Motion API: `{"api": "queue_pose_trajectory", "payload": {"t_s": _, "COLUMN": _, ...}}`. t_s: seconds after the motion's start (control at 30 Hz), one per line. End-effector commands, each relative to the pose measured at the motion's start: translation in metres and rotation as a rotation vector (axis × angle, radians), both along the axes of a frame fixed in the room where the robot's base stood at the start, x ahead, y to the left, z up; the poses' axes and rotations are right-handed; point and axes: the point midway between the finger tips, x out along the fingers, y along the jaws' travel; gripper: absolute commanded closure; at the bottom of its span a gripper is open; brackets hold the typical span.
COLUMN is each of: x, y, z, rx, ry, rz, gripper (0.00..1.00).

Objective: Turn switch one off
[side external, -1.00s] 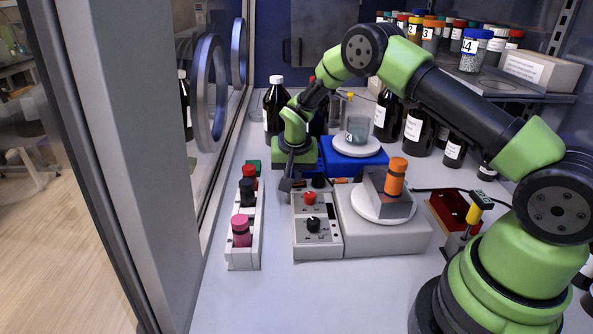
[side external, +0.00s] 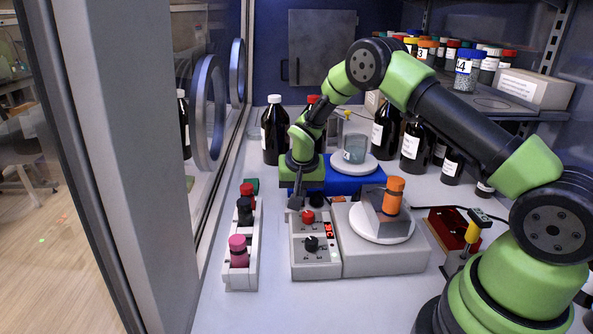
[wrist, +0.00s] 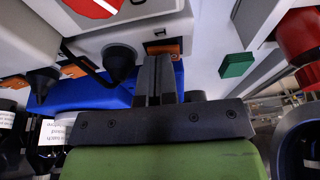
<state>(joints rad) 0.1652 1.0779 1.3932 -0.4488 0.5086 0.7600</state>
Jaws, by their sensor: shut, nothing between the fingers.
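A grey control box (side external: 316,262) with a red knob (side external: 309,217) and a black knob (side external: 311,244) stands in the middle of the bench. A small red display on it is lit. Another black knob (wrist: 118,62) and an orange strip (wrist: 160,48) show near the fingers in the wrist view. I cannot read which one is switch one. My gripper (side external: 296,204) is shut and empty, pointing down at the box's far left corner. In the wrist view its fingers (wrist: 157,62) are together, right of that black knob and apart from it in the picture.
A vial rack (side external: 241,276) stands left of the box. A hotplate (side external: 385,263) with an orange-capped vial is close on its right. A blue stirrer (side external: 344,180) with a beaker and dark bottles (side external: 275,135) stand behind. Bare bench lies in front.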

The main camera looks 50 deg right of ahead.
Motion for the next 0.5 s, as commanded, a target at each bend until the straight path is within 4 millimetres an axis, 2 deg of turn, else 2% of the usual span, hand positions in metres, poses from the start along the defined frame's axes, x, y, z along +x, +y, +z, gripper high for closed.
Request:
{"api": "queue_pose_trajectory", "payload": {"t_s": 0.17, "x": 0.003, "y": 0.0, "z": 0.036, "rx": -0.002, "ry": -0.021, "rz": 0.004, "gripper": 1.0}}
{"api": "queue_pose_trajectory", "payload": {"t_s": 0.3, "x": -0.002, "y": 0.008, "z": 0.07, "rx": -0.002, "ry": -0.024, "rz": 0.008, "gripper": 1.0}}
{"api": "queue_pose_trajectory", "payload": {"t_s": 0.5, "x": -0.01, "y": 0.017, "z": 0.11, "rx": -0.001, "ry": -0.024, "rz": 0.008, "gripper": 1.0}}
